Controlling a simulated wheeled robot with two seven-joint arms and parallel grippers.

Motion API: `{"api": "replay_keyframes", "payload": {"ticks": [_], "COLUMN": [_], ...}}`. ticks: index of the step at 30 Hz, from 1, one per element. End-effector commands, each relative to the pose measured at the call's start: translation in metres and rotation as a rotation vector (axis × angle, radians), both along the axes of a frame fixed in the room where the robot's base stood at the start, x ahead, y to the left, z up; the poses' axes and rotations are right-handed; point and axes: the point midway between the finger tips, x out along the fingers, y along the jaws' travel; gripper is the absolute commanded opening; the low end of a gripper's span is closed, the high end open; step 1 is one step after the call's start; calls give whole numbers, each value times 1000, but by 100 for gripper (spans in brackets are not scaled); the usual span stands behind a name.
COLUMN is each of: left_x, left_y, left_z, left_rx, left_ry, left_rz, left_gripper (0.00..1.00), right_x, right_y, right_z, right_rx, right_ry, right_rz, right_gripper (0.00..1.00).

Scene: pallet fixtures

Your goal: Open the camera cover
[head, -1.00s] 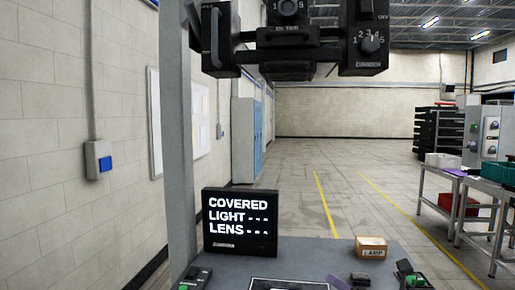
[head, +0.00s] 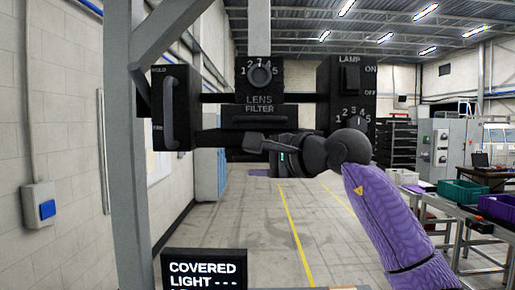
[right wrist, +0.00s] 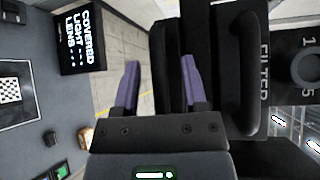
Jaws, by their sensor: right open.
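A black camera fixture hangs ahead in the head view, with a lens filter block (head: 259,107), a block with a handle (head: 168,105) at left and a lamp block (head: 350,82) at right. My right gripper (head: 236,142) is just below the lens filter block. In the right wrist view my right gripper (right wrist: 160,66) is open, its two purple fingers apart. A dark plate (right wrist: 165,40), possibly the cover, lies behind the finger on the right. I cannot tell whether they touch. My left gripper is out of view.
A display (head: 204,268) reads COVERED and LIGHT with dashes. A grey post (head: 126,200) stands left of the fixture. In the right wrist view the grey bench (right wrist: 40,140) carries a checkered board (right wrist: 10,90). Open floor lies beyond; side tables stand at right.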

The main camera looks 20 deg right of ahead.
Motion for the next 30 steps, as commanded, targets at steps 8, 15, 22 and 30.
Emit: {"api": "replay_keyframes", "payload": {"ticks": [8,15,22,30], "left_x": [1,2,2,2], "left_y": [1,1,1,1], "left_z": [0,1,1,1], "left_rx": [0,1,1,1], "left_ry": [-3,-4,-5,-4], "left_rz": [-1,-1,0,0], "left_gripper": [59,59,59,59], "right_x": [2,2,2,2], "right_y": [1,1,1,1], "right_z": [-1,-1,-1,-2], "right_rx": [1,2,1,1], "right_ry": [0,1,2,2], "right_rz": [0,1,1,1], "right_gripper": [51,0,0,0]}}
